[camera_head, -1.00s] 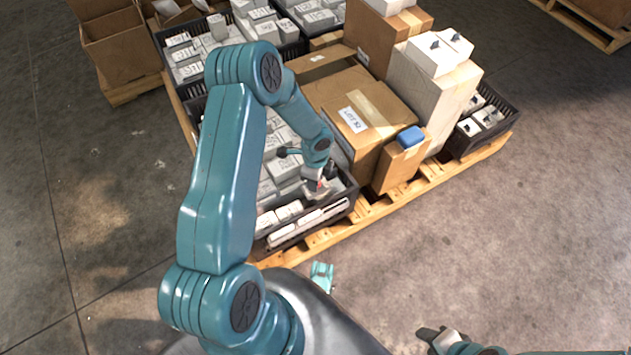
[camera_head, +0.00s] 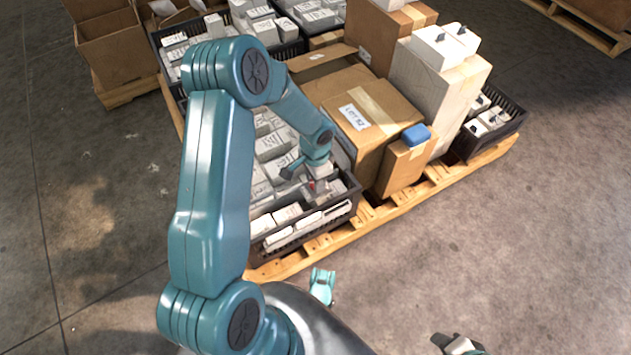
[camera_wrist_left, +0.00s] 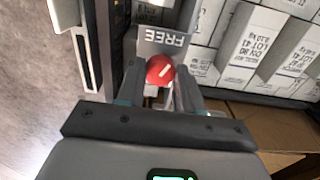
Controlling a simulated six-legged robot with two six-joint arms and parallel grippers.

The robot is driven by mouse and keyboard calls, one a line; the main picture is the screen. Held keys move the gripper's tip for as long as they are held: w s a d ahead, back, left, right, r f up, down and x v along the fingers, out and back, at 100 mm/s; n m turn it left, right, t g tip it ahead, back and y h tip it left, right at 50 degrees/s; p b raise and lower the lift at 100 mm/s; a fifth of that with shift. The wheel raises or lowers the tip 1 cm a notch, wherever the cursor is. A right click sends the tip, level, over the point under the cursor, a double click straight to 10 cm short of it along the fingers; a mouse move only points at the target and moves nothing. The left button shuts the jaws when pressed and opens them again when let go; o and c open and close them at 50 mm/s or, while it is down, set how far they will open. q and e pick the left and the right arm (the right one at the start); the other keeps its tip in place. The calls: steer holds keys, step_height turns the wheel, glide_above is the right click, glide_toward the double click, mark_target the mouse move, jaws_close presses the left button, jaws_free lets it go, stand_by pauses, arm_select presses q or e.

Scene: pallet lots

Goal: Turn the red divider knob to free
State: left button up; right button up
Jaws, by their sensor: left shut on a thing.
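The red divider knob (camera_wrist_left: 160,70) has a short white pointer mark, slanting toward the upper right in the left wrist view. Just beyond it is a grey plate (camera_wrist_left: 163,44) reading FREE, upside down in that view. My left gripper (camera_wrist_left: 160,82) has one finger on each side of the knob and is shut on it. In the head view the knob shows as a small red spot (camera_head: 311,185) at my left gripper (camera_head: 312,188), over the front black crate (camera_head: 300,238). My right gripper (camera_head: 458,345) is at the bottom edge, partly cut off; its jaws are unclear.
The crate holds several pale labelled cartons (camera_head: 275,145). Brown boxes (camera_head: 375,135) stand close to its right on the wooden pallet (camera_head: 400,204), with a small blue item (camera_head: 415,134) on one. The concrete floor (camera_head: 530,260) at right is clear.

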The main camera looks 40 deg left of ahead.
arm_select(q)
steer(key=shift+n, duration=0.6)
arm_select(e)
steer(key=shift+w+f, duration=0.3)
steer(key=shift+f, duration=0.1)
arm_select(q)
steer(key=shift+b, duration=0.3)
steer(key=o, duration=1)
steer(key=shift+o, duration=0.2)
step_height(320, 180, up, 16)
steer(key=p, duration=0.7)
steer(key=shift+r+p, duration=0.2)
steer(key=shift+p, duration=0.1)
arm_select(e)
steer(key=s+a+r+g, duration=0.1)
steer(key=s+r, duration=0.3)
steer(key=r, duration=0.3)
steer(key=shift+r, duration=0.15)
